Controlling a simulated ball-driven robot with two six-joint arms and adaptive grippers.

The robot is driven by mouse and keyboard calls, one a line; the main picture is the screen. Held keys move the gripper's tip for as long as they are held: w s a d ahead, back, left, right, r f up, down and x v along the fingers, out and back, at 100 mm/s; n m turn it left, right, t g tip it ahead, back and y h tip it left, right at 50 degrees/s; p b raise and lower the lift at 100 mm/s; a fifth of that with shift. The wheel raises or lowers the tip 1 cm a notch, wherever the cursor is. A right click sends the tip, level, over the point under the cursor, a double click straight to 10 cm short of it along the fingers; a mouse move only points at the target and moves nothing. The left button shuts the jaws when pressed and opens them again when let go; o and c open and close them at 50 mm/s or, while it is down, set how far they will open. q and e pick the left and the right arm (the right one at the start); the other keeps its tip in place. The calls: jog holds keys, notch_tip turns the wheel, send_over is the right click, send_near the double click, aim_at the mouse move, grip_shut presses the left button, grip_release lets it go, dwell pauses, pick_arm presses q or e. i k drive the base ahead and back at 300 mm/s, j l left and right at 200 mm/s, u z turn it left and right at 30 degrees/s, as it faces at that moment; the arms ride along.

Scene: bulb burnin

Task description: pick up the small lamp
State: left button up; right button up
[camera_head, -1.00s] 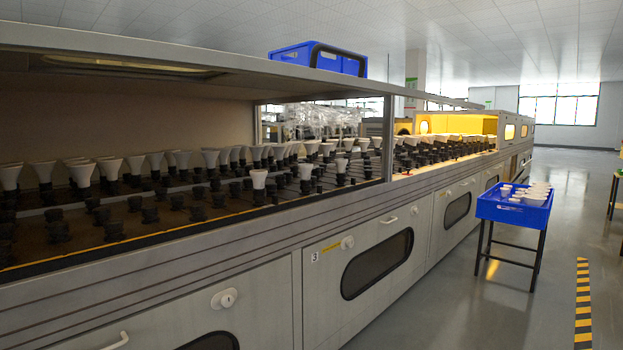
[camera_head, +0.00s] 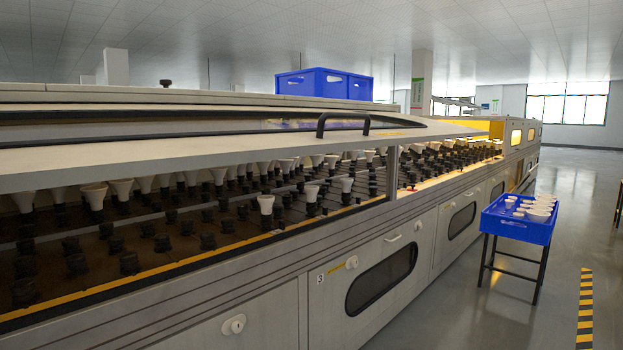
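Several white cone-shaped lamps stand upright in black sockets inside the long machine (camera_head: 200,286). More white lamps (camera_head: 540,205) lie or stand in a blue crate (camera_head: 517,228) on a black-legged stand at the right. I cannot tell which of these is the small lamp. Neither of my grippers is in view.
The machine's raised cover, with a black handle (camera_head: 343,120), overhangs the sockets. Many front sockets (camera_head: 77,263) are empty. Another blue crate (camera_head: 324,84) sits on top. The grey floor (camera_head: 500,325) is open beside a yellow-black striped strip (camera_head: 585,310).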

aim_at(312, 191)
jog(key=i+l, duration=0.35)
jog(key=i+l+u, duration=0.15)
jog(key=i+l, duration=0.2)
jog(key=l, duration=0.2)
jog(key=i+l, duration=0.3)
jog(key=l, duration=0.2)
jog(key=i+j+u, duration=0.05)
